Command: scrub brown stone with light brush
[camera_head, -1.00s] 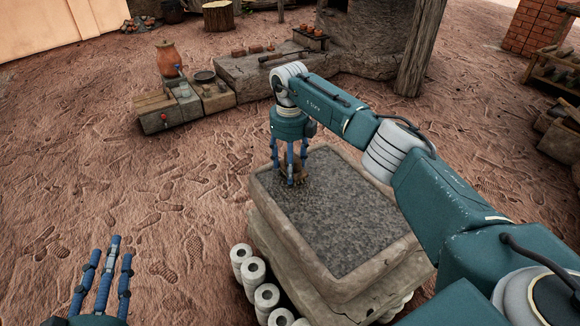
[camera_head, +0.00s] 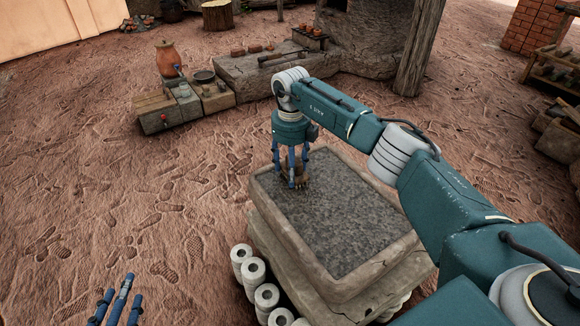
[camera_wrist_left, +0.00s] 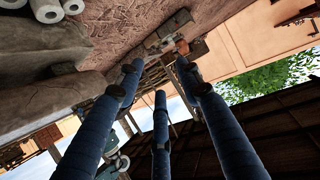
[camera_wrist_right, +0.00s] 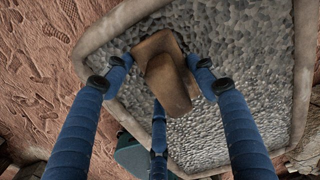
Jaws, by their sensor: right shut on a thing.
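A block of brown stone (camera_head: 265,216) stands in front of me, with a dark grey, rough top (camera_head: 340,215) inside a paler raised rim. My right gripper (camera_head: 291,184) points down at the far left part of that top. It is shut on a brown brush (camera_head: 300,178), which also shows between the fingers in the right wrist view (camera_wrist_right: 168,82). The brush sits at the grey surface; its exact contact is hidden. My left gripper (camera_head: 121,294) is at the bottom left of the head view, open and empty, with its fingers spread in the left wrist view (camera_wrist_left: 158,90).
Several white hollow cylinders (camera_head: 253,270) stand at the block's near left foot. Farther back are wooden boxes (camera_head: 165,112), a clay jar (camera_head: 168,60), a stone ledge (camera_head: 235,75) and a wooden post (camera_head: 420,50). The sandy ground on the left is clear.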

